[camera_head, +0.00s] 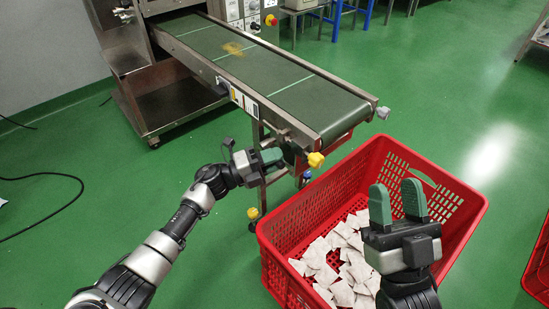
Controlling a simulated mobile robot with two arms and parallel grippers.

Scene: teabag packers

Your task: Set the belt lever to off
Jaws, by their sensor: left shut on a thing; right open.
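The conveyor belt (290,84) runs from the upper left to the middle in the head view. A yellow knob (315,159) shows at its near end, below the side frame; I take it for the end of the belt lever, whose shaft is mostly hidden. My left gripper (272,157) is at the belt's near lower corner, just left of the knob. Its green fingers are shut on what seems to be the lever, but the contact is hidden. My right gripper (398,202) is open and empty, with its fingers pointing up over the red crate.
The red crate (432,172) stands on the green floor below the belt's end and holds several white teabags (338,262). Another red crate (540,262) is at the right edge. A red and yellow button (271,20) is on the machine behind. Open floor lies at upper right.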

